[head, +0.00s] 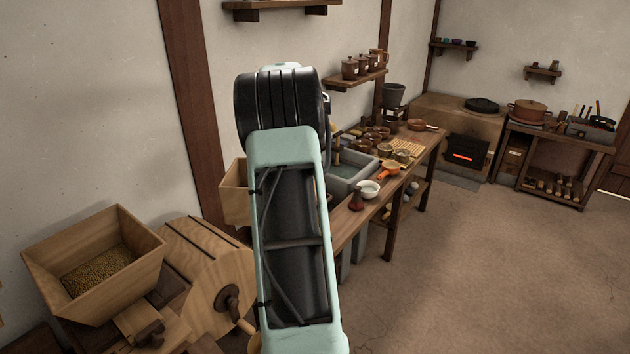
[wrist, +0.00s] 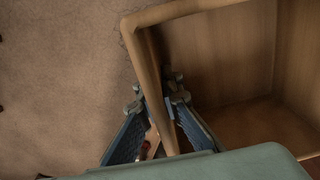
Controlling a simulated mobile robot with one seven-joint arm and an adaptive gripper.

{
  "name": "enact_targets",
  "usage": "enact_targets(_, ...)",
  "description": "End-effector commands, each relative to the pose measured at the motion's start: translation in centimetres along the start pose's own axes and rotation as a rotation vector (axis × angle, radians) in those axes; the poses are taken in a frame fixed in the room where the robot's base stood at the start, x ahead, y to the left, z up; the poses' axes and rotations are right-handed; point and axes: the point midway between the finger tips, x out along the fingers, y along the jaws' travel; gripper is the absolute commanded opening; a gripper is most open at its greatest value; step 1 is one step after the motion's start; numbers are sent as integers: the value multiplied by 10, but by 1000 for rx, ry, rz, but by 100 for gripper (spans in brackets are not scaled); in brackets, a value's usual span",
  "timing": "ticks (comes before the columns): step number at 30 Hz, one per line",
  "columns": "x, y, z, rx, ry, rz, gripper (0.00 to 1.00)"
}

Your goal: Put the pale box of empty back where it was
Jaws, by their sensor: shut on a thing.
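The pale box (head: 235,194) shows in the head view just left of my arm, which hides the rest of it. In the wrist view the open wooden box (wrist: 225,55) fills the right side, and the part of its inside in view is bare. My gripper (wrist: 157,102) is shut on one wall of the box, one finger outside and one inside. The gripper's fingers are hidden behind my arm in the head view. I cannot tell whether the box rests on anything.
A wooden hopper (head: 92,262) of grain stands beside a wooden mill (head: 205,275) at the lower left. A long bench (head: 408,166) with a basin (head: 350,172), bowls and pots runs along the wall. A stove (head: 468,147) glows at the back. Open floor (head: 500,265) lies to the right.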

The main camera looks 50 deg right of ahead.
Motion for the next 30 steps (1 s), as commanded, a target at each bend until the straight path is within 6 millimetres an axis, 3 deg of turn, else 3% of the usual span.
enact_targets(8,35,-84,100,-292,-8,0,0)
enact_targets(15,77,-167,222,-644,-15,6,0)
enact_targets(19,95,-200,277,-802,-18,7,0)
enact_targets(24,107,-221,315,-907,-20,7,0)
enact_targets(30,110,-227,323,-931,-17,6,0)
